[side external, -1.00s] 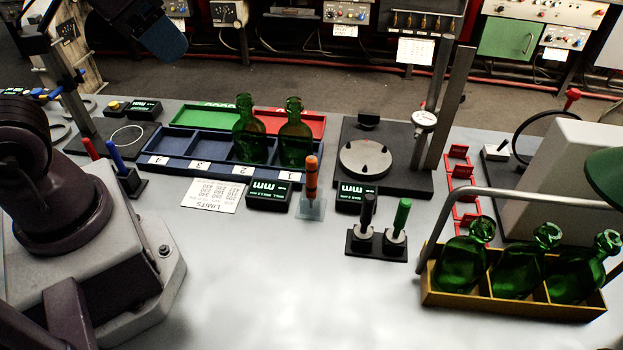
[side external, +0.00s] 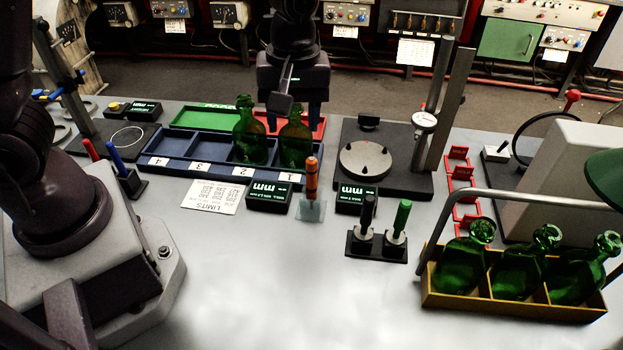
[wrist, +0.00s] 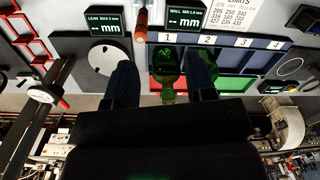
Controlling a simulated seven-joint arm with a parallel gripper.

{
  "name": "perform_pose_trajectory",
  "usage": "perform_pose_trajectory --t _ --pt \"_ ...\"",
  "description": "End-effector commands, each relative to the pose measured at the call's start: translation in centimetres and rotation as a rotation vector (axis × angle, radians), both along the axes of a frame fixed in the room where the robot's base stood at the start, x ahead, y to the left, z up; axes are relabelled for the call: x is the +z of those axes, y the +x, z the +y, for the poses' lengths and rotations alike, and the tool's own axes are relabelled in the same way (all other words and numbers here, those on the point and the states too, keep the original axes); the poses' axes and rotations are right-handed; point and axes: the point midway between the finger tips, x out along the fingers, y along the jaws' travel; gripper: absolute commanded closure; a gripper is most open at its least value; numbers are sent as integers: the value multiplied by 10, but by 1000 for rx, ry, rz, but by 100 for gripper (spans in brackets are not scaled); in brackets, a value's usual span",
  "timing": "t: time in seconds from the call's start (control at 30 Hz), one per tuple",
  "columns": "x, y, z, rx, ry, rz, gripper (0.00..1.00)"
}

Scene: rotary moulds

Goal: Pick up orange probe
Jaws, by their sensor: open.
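The orange probe (side external: 312,182) stands upright in a small clear holder (side external: 311,208) at the middle of the bench, between two black readouts marked mm. In the wrist view the orange probe (wrist: 141,24) shows at the top, left of the green bottle. My gripper (side external: 294,112) is open and empty. It hangs above and behind the two green bottles in the blue tray, farther back than the probe. In the wrist view its two fingers (wrist: 162,78) point toward the bench, apart, with the probe beyond them.
Green bottles (side external: 250,140) (side external: 294,145) stand in slots 2 and 1 of the blue tray (side external: 180,166). The front middle bench is clear.

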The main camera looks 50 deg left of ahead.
Motion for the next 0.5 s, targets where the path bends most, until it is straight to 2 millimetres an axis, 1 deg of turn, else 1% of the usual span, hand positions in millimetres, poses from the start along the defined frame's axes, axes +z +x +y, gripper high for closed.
perform_pose_trajectory --t 0.03,0.07,0.1,0.2,0.3,0.37,0.47,0.5 --pt "-8 9 -2 123 11 5 50" --pt "-11 13 -2 201 15 3 50" --pt "-11 19 -3 299 18 -6 50" --pt "-6 29 -4 497 10 -35 50" --pt "-5 30 -4 623 9 -40 50" --pt "-5 30 -4 667 9 -41 50" --pt "-13 30 -4 697 11 -39 50" --pt "-19 29 -4 699 12 -38 50"
